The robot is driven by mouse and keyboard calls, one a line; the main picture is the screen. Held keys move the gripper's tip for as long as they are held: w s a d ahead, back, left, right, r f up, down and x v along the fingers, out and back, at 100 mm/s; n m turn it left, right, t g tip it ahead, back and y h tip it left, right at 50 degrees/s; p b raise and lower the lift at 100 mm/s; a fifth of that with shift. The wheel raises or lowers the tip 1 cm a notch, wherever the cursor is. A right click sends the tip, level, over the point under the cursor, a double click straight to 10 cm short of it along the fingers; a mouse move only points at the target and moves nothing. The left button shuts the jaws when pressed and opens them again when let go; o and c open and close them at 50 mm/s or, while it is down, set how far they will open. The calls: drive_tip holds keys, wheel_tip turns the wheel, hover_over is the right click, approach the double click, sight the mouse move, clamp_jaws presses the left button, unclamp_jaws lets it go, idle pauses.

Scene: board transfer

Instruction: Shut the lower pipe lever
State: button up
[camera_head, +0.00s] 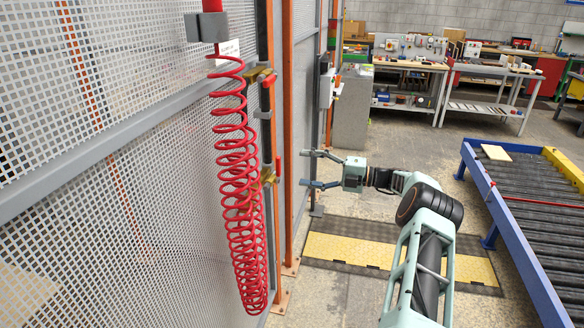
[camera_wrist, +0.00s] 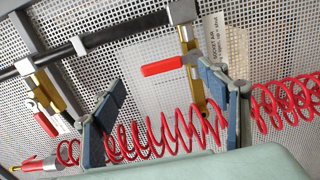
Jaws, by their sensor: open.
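The lower pipe lever is a red handle (camera_head: 277,165) on the lower brass valve (camera_head: 266,178). It points up, along the dark vertical pipe. In the wrist view, turned on its side, the lower lever (camera_wrist: 162,66) lies along the pipe (camera_wrist: 110,40). The upper brass valve (camera_head: 258,75) has a red lever set across the pipe; it also shows in the wrist view (camera_wrist: 45,125). My gripper (camera_head: 307,168) is open and empty, right of the lower lever and apart from it. In the wrist view the lever appears between the fingers of my gripper (camera_wrist: 165,103).
A red coiled hose (camera_head: 238,190) hangs beside the pipe and crosses close to the valves in the wrist view. A mesh fence (camera_head: 100,200) stands behind. A roller conveyor (camera_head: 530,210) is at right. A yellow-and-black floor mat (camera_head: 390,255) lies on the clear floor between.

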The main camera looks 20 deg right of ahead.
drive_tip(key=v, duration=0.5)
drive_tip(key=shift+s+d, duration=0.1)
idle(0.3)
